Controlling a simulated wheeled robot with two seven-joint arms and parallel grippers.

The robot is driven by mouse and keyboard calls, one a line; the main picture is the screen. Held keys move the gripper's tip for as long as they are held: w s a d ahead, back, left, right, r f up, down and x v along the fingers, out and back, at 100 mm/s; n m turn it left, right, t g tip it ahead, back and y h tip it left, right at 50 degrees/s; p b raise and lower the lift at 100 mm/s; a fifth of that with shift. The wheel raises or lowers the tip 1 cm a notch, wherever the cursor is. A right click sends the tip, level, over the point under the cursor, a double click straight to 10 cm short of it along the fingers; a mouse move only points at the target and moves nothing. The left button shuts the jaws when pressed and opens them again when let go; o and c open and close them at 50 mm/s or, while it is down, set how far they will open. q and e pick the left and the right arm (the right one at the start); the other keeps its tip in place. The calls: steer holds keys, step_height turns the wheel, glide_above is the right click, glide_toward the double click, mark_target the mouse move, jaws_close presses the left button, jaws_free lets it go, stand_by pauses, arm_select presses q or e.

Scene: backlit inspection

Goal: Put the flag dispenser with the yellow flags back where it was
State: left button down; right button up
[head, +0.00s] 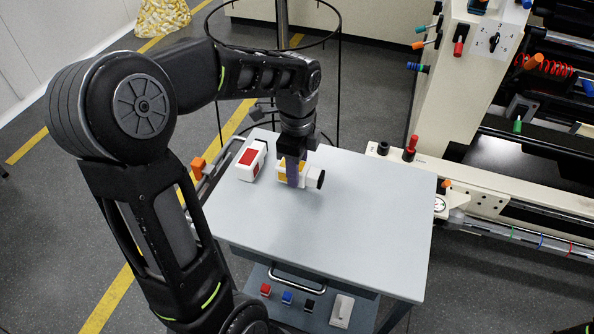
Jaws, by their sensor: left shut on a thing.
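My left gripper (293,170) reaches down over the far part of the grey table (330,240). It is shut on the white flag dispenser with the yellow flags (283,168), whose yellow part shows beside the fingers. The dispenser's black round end (320,180) points right. The gripper hides part of it, and I cannot tell whether it touches the table top. A white dispenser with red flags (249,158) lies to its left, near the table's far left edge. My right gripper is not in view.
The table's front and right areas are clear. An orange-handled part (198,165) sticks out at the table's left side. Several small coloured things, red (265,289) and blue (287,297) among them, sit on a lower shelf. A cream machine (455,90) stands at the right.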

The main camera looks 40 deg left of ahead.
arm_select(q)
steer(key=shift+f, duration=0.7)
steer(key=c, duration=0.9)
jaws_free()
steer(key=shift+o, duration=0.2)
step_height(320, 180, up, 12)
steer(key=shift+r, duration=0.1)
